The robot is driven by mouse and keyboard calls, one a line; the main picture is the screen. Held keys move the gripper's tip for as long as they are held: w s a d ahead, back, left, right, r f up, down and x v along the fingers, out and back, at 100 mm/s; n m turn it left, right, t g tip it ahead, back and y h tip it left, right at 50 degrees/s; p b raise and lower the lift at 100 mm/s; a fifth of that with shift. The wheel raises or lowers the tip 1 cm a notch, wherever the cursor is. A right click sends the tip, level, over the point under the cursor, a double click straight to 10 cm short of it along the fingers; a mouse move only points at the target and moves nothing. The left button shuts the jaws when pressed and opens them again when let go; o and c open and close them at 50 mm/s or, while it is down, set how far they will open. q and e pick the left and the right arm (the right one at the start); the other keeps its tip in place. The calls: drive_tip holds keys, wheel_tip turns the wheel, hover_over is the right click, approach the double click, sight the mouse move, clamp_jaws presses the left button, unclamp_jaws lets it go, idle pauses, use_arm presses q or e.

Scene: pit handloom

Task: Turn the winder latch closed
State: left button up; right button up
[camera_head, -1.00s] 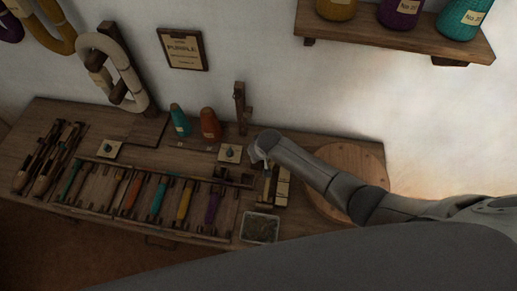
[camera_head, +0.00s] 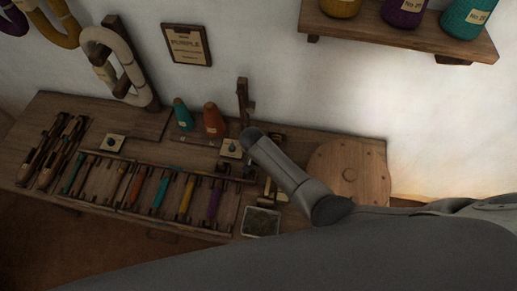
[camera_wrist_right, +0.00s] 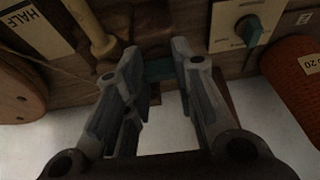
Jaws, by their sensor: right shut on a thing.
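In the right wrist view, my right gripper (camera_wrist_right: 157,60) has its two fingers around a small teal piece (camera_wrist_right: 160,69), which looks like the winder latch handle. The fingers are closed on it and hide most of it, so its exact angle cannot be told. In the head view my right arm comes in from the right and ends over the back of the bench, and it hides the gripper and latch. My left gripper is not in view.
A plate with a teal knob (camera_wrist_right: 249,28) and an orange cone (camera_wrist_right: 295,70) are close on the right in the wrist view. A round wooden disc (camera_head: 350,172) is right of my arm.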

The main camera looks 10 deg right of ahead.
idle(0.3)
drive_tip(key=o, duration=1)
drive_tip(key=shift+v, duration=6)
